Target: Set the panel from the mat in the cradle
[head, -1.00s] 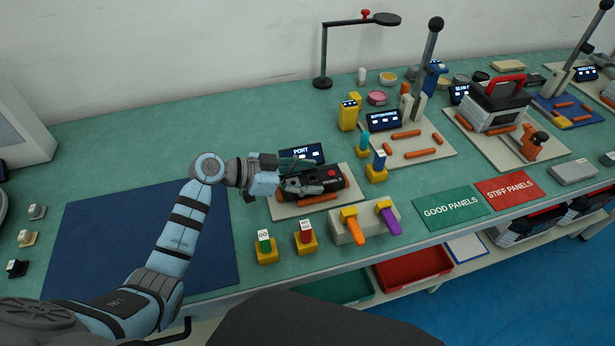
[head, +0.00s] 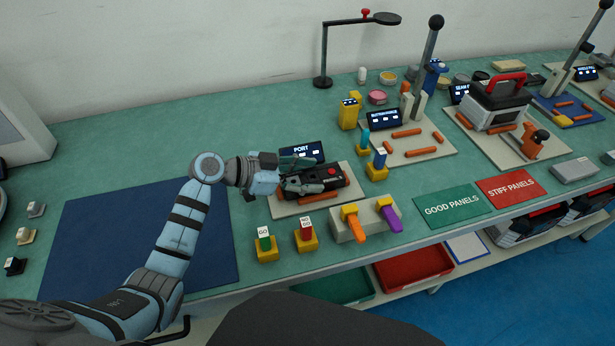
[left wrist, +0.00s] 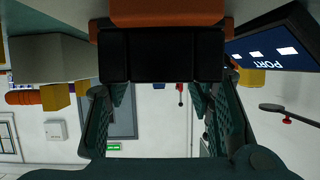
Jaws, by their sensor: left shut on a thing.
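The panel (head: 328,178) is a black block with a red button, over the cradle (head: 286,210), a pale plate with orange pads beside the PORT screen. My left gripper (head: 291,183) is shut on the panel's left end. In the left wrist view the panel (left wrist: 163,55) is a dark block between the two fingers (left wrist: 165,90). The panel lies about level, at or just above the pads; I cannot tell whether it is fully seated. The blue mat (head: 140,240) at the left is bare. My right gripper is not in view.
GO (head: 265,244) and NO GO (head: 305,235) gauges and a block with orange and purple handles (head: 352,226) stand in front of the cradle. The PORT screen (head: 302,151) is close behind. A lever press (head: 425,70) stands to the right.

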